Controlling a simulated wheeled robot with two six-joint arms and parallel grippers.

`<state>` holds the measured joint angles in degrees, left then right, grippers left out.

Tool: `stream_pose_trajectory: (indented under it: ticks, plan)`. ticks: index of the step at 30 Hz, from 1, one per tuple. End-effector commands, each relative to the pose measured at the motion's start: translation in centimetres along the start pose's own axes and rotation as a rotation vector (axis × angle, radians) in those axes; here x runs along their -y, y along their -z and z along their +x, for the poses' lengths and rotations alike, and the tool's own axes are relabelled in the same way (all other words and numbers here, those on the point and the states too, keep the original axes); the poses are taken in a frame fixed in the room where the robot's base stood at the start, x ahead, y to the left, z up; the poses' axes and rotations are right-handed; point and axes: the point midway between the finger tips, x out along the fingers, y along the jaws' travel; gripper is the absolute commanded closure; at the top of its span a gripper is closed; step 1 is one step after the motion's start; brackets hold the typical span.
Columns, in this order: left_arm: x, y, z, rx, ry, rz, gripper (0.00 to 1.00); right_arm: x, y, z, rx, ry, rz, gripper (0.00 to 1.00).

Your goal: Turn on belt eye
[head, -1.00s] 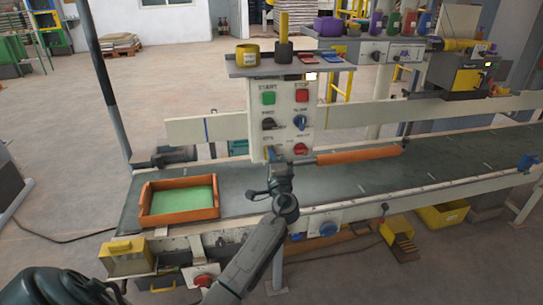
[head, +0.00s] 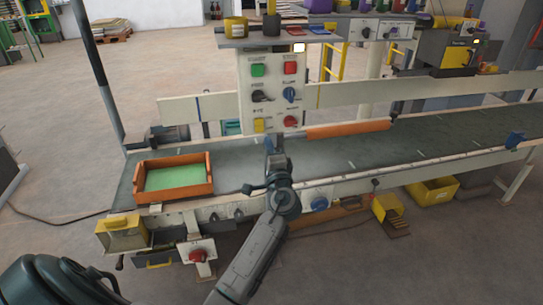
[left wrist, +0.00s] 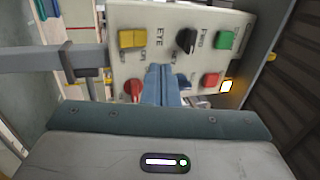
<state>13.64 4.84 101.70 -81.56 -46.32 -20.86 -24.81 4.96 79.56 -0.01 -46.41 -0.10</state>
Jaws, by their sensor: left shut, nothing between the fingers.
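The control panel (head: 273,92) stands upright behind the belt. Its yellow switch (head: 259,125) is at the lower left; in the left wrist view the yellow switch (left wrist: 132,38) sits at the upper left beside the word EYE. My left gripper (head: 272,143) is in front of the panel's lower edge, below and right of the yellow switch. In the left wrist view its shut, empty fingers (left wrist: 161,84) point at the panel and cover part of it. They appear apart from the yellow switch. My right gripper is not in view.
Near the yellow switch are a red knob (head: 290,121), black knob (head: 262,96) and blue knob (head: 289,95). Green (head: 258,70) and red (head: 290,68) buttons are above. An orange tray (head: 147,190) with a green bottom rests on the belt (head: 350,155). A shelf (head: 262,40) overhangs the panel.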

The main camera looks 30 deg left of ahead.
Motion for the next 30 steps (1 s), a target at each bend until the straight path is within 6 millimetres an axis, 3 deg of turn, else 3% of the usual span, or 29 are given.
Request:
stream_pose_trajectory:
  ticks: [3,7,25,28,30]
  plan:
    - [0.3,0.0,-1.9,0.0,-0.001,-0.003,1.0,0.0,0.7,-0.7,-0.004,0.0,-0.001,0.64]
    - [0.7,0.0,-2.8,0.0,0.0,-0.001,1.0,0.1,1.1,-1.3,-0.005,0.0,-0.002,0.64]
    - [0.9,0.0,-3.1,0.0,0.001,0.0,1.0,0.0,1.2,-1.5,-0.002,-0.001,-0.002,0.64]
    - [0.1,0.1,-3.2,-0.008,-0.016,-0.001,1.0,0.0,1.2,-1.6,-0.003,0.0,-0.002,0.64]
    - [-1.9,0.4,-3.6,-0.029,-0.059,-0.006,1.0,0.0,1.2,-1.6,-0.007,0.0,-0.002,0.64]
